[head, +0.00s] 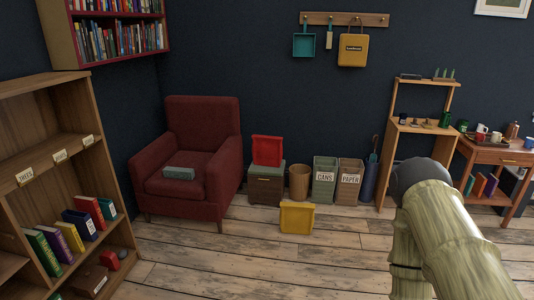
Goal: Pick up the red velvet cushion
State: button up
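A bright red, square, upright object (267,150) stands on a small grey-green and brown chest (266,183) just right of the armchair. It is the only loose red thing of about cushion size; its velvet surface cannot be made out, and it could be a cushion or a shallow tray. The dark red armchair (191,187) has a grey-green box (179,173) on its seat. My arm shows at the lower right, ending in a dark rounded joint, far in front of the chest. My gripper's fingers are not visible.
A yellow square object (297,217) lies on the floor before the chest. A round bin (299,182), a CANS bin (324,180) and a PAPER bin (350,181) stand to the right. A wooden bookshelf (60,165) fills the left. The middle wooden floor (250,262) is clear.

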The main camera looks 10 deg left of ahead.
aim_at(267, 151)
jog(key=u, duration=0.1)
jog(key=i, duration=2.35)
jog(key=u, duration=0.45)
jog(key=i, duration=2.1)
jog(key=u, duration=0.2)
